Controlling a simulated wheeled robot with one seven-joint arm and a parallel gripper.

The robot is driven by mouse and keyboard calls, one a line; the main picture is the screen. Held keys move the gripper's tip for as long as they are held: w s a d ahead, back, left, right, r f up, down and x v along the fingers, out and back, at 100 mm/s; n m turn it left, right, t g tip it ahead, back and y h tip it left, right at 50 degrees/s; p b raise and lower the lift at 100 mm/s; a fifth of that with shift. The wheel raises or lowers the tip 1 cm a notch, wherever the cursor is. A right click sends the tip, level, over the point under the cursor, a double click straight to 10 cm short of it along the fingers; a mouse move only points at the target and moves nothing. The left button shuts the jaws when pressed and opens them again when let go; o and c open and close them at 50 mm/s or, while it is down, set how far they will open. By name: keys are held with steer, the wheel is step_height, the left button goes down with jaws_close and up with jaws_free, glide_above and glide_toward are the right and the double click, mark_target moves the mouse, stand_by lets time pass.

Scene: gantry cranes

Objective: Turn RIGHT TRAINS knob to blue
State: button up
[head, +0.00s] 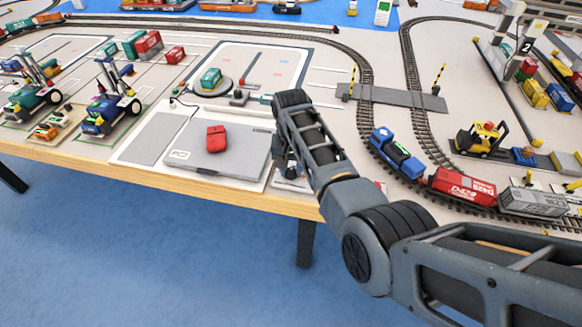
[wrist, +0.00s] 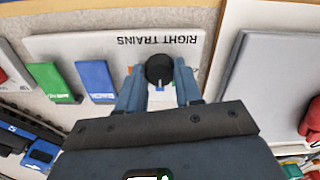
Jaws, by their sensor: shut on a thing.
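In the wrist view the black round knob (wrist: 158,68) stands on a pale panel (wrist: 70,45) marked RIGHT TRAINS, its lettering upside down. A light pointer mark shows on the knob's lower side in the picture. My gripper (wrist: 159,73) has one finger on each side of the knob and is shut on it. Small orange marks show beside the fingers; the fingers hide most of the panel around the knob, and I cannot make out a blue mark there. In the head view my arm hides the knob.
A red train wagon (head: 462,186) stands on the track at right.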

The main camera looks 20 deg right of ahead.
mark_target(291, 171)
steer(key=o, duration=1)
steer(key=shift+o, duration=0.2)
steer(key=shift+r, duration=3.95)
